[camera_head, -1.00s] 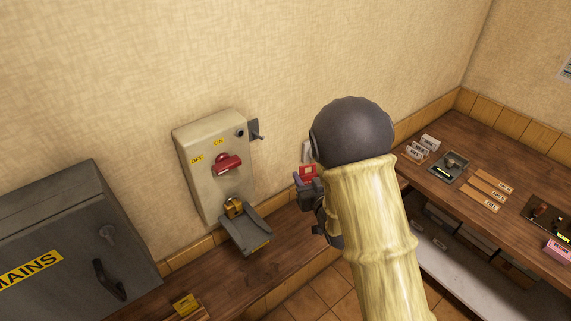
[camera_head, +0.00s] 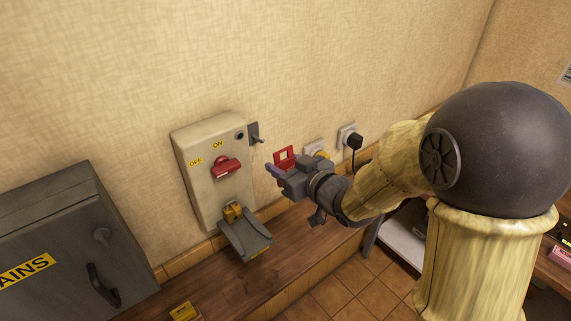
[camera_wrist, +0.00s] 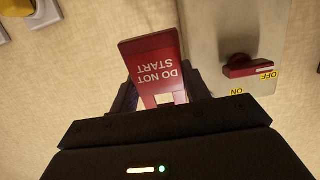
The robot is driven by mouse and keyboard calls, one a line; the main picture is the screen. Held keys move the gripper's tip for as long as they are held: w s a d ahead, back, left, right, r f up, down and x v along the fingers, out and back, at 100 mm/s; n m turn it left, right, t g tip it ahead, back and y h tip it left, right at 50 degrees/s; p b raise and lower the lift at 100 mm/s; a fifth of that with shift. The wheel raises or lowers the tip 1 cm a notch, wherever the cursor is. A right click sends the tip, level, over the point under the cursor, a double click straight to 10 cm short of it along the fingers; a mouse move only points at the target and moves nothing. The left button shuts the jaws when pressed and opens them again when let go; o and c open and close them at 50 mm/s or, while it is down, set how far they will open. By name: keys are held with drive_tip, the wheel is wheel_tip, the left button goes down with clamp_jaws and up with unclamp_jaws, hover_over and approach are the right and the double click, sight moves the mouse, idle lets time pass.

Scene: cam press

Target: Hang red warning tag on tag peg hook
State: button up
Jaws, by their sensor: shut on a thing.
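The red warning tag (camera_head: 283,156) is held in my gripper (camera_head: 271,171), which is shut on it. In the wrist view the tag (camera_wrist: 154,66) reads "DO NOT START" upside down, with a pale opening towards the gripper. The fingers (camera_wrist: 160,97) lie on either side of it. The tag peg hook (camera_head: 256,135) is a small grey plate with a peg on the right side of the switch box, up and left of the tag. The tag and hook are apart. The hook is not visible in the wrist view.
The grey switch box (camera_head: 203,146) has a red handle (camera_head: 227,167) and ON and OFF labels. A brass padlock (camera_head: 233,211) sits near the grey tray (camera_head: 245,236) below. Wall sockets (camera_head: 349,136) with a black plug are at right. A grey MAINS cabinet (camera_head: 75,235) stands at left.

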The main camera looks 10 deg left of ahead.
sight(252, 144)
drive_tip(key=shift+w+a+f, duration=0.1)
drive_tip(key=shift+w+a, duration=0.2)
drive_tip(key=shift+w, duration=0.05)
drive_tip(key=shift+w+a, duration=0.15)
drive_tip(key=shift+a, duration=0.35)
drive_tip(key=shift+w+a+p, duration=0.3)
drive_tip(key=shift+w+a, duration=0.1)
drive_tip(key=shift+w, duration=0.15)
drive_tip(key=shift+r+p+x, duration=0.15)
drive_tip(key=shift+p+x, duration=0.25)
drive_tip(key=shift+x, duration=1.1)
drive_tip(key=shift+r+p+x, duration=0.15)
drive_tip(key=shift+p+x, duration=0.2)
drive_tip(key=shift+x, duration=1.15)
drive_tip(key=shift+w+a+f+b, duration=0.4)
drive_tip(key=shift+a+f+b, duration=0.15)
drive_tip(key=shift+b, duration=0.3)
